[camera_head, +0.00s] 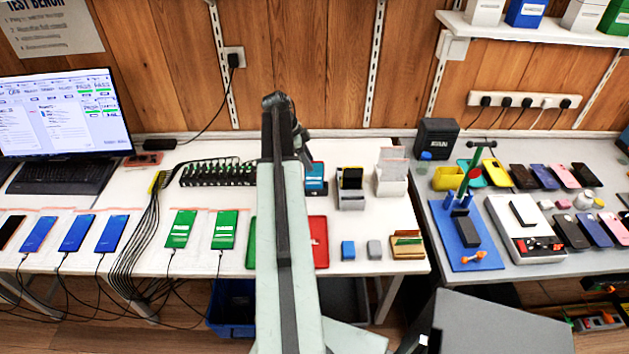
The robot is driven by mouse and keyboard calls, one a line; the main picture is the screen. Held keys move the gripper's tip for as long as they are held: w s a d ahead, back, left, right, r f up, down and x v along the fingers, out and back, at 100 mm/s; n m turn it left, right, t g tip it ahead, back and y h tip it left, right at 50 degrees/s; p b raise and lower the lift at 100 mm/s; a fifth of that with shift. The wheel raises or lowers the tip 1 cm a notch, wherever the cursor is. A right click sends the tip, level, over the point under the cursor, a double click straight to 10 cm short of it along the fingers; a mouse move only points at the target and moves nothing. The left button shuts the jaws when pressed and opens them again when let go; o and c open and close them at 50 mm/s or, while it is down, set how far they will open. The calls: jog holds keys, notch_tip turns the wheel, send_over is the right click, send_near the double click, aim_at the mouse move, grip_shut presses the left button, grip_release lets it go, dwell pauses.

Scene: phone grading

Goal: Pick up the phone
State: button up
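Several phones are in view, and I cannot tell which one the task means. On the left bench lie a black phone (11,231), blue-screened phones (38,233) (77,232) (113,233) and green-screened phones (180,228) (224,229), most with cables. More phones lie in rows on the right bench, among them a dark one (522,176), a pink one (564,176) and a purple-blue one (594,230). My arm rises through the middle of the view, its dark far end (285,112) above the left bench. My gripper's fingers cannot be made out.
My arm hides part of a red tray (319,241). Small boxes (391,178) stand right of my arm. A blue mat (470,250) and a white device (518,240) occupy the right bench.

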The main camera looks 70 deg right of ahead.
aim_at(317, 173)
jog(key=shift+f, duration=0.1)
jog(key=b+x, duration=0.5)
jog(key=d+b+x, duration=0.1)
jog(key=b+x, duration=0.1)
jog(key=x, duration=0.1)
jog(key=shift+w, duration=0.1)
grip_shut()
dwell(1.4)
